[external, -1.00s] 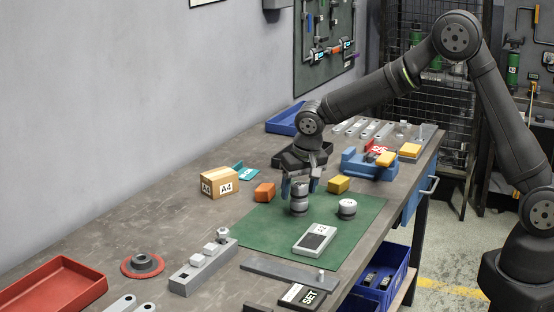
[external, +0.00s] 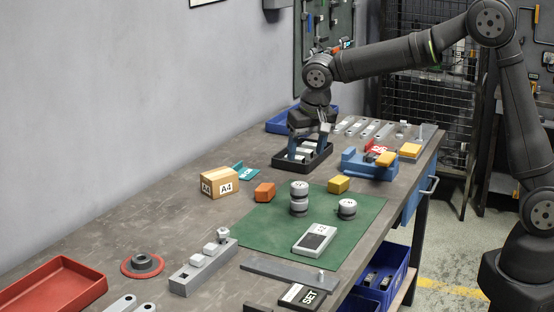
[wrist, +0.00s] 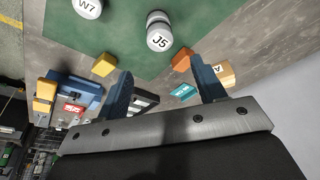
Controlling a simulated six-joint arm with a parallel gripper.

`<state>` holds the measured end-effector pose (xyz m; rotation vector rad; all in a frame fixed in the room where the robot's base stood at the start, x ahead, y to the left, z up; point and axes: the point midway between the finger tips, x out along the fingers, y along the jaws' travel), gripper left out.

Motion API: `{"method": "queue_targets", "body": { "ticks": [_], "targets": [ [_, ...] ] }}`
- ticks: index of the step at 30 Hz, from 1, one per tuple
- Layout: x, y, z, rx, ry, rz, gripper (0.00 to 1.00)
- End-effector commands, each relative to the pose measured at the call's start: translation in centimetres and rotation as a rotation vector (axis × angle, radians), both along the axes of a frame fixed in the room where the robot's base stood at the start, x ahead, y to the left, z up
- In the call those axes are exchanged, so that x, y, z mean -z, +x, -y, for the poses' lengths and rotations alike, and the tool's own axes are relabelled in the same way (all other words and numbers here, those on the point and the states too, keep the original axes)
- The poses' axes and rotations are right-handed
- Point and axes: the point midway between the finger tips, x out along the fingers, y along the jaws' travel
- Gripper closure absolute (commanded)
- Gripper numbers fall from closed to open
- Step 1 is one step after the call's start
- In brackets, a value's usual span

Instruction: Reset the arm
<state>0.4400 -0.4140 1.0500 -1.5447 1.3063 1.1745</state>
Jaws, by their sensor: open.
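My gripper (external: 308,138) is open and empty, raised above the black tray (external: 325,156) at the back of the bench. In the wrist view its two blue fingers (wrist: 164,76) stand wide apart with nothing between them. A stack of grey cylinders (external: 299,198) stands upright on the green mat (external: 270,235), clear of my gripper; the wrist view shows its top labelled J5 (wrist: 159,40). A single grey cylinder (external: 347,208) stands to its right, labelled W7 in the wrist view (wrist: 88,6).
An orange block (external: 265,192), yellow block (external: 339,184) and cardboard box (external: 219,183) sit around the mat's far side. A blue fixture (external: 368,165) is right of the tray. A grey device (external: 315,239) lies on the mat.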

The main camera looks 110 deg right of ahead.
Motion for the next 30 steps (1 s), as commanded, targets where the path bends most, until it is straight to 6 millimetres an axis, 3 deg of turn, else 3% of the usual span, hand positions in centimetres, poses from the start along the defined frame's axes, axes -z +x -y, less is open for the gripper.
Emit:
{"method": "queue_targets", "body": {
  "ticks": [14,30],
  "targets": [
    [0.8,0.0,0.2,0.0,0.001,-0.001,0.37],
    [10.6,0.4,2.9,0.001,0.002,-0.003,0.37]
  ]
}}
